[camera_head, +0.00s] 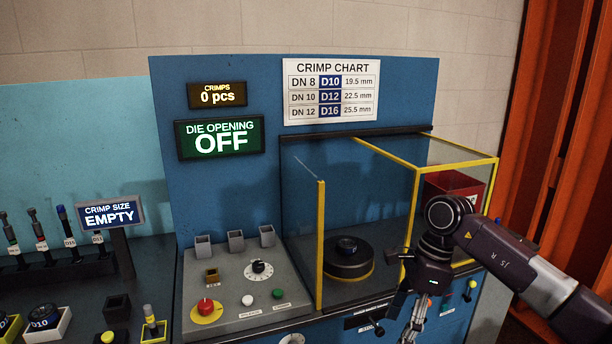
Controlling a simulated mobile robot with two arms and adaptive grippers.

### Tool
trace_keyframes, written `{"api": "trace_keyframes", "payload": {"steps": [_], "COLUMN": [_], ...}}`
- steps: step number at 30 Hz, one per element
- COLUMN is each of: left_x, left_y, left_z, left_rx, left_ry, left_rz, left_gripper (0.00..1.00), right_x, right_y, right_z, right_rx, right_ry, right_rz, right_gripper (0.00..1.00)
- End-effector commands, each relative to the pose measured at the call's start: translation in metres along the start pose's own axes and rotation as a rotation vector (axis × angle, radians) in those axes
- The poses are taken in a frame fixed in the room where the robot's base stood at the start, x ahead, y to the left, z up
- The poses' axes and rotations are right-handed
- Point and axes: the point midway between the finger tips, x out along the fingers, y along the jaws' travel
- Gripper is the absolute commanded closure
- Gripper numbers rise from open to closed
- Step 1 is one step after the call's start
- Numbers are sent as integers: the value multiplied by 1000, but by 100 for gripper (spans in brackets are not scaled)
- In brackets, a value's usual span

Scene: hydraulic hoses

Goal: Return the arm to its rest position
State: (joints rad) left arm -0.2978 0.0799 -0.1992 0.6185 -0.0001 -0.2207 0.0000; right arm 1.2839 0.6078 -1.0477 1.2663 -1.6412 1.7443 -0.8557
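My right arm (510,255) comes in from the right edge and bends down at a dark wrist. Its gripper (411,328) points downward in front of the blue crimping machine (255,100), near the front edge of the yellow-framed guard. The fingers are small and partly run into the bottom of the picture, so I cannot tell whether they are open or shut. I see no object clearly held in them. My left arm and gripper are not in view.
The guard (321,240) encloses a round die head (348,260). A control panel (240,290) has a red emergency button (206,306). A red bin (452,190) stands behind my wrist. Tools in a rack (60,262) stand at left. Orange shelving (570,130) is at far right.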

Motion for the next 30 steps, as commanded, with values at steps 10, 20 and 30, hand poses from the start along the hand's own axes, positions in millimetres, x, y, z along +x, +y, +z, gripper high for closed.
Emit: {"api": "trace_keyframes", "payload": {"steps": [10,20,30], "left_x": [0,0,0], "left_y": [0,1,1], "left_z": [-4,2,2], "left_rx": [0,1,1], "left_ry": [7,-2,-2], "left_rz": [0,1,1], "left_gripper": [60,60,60], "right_x": [93,195,383], "right_y": [7,-54,-20], "right_z": [112,112,-59], "right_rx": [363,1433,2564], "right_ry": [-591,-1285,-1478], "right_rz": [215,542,611], "right_gripper": [36,36,36]}}
